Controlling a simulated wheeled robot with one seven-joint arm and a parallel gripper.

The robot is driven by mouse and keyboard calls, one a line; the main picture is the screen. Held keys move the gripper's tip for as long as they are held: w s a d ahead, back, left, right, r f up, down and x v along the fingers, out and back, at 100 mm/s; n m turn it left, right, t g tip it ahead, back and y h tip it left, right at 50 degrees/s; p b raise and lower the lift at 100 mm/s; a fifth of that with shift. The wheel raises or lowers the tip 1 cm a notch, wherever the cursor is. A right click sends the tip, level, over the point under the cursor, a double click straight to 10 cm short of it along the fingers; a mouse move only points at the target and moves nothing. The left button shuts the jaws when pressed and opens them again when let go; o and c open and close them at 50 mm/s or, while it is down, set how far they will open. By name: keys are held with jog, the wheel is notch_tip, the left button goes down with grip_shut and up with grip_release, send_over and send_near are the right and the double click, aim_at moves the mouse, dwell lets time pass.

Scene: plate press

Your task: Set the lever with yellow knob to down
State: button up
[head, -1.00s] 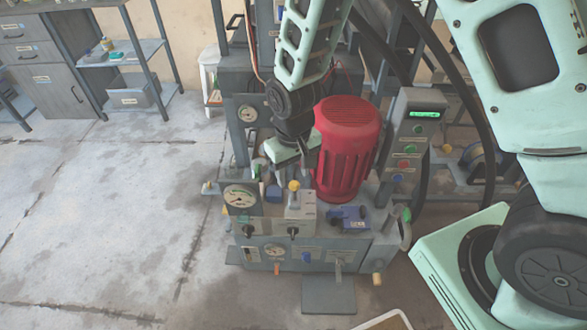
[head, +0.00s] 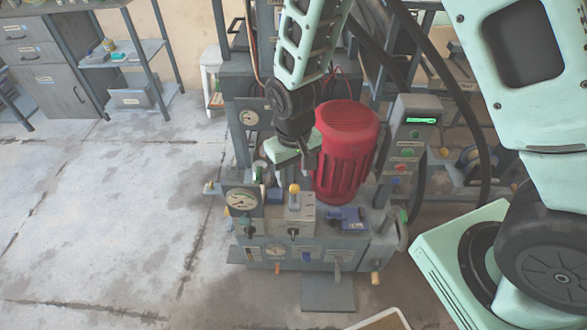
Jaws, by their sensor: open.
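The lever with the yellow knob (head: 294,188) stands on top of a light grey valve box (head: 288,212) at the front of the press. Its knob points up. My gripper (head: 288,172) hangs from above just behind and over the knob, with its fingers pointing down. It is open and holds nothing. The fingertips are small and partly hidden in the picture, and I cannot tell whether they touch the lever.
A red motor (head: 346,150) stands close to the right of my gripper. A pressure gauge (head: 241,200) is left of the valve box, and a blue valve block (head: 348,218) is right. A control panel (head: 410,140) stands farther right. Floor at left is clear.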

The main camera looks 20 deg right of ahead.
notch_tip(320, 180, up, 17)
jog(key=p, duration=0.1)
jog(key=shift+r, duration=0.2)
dwell(0.4)
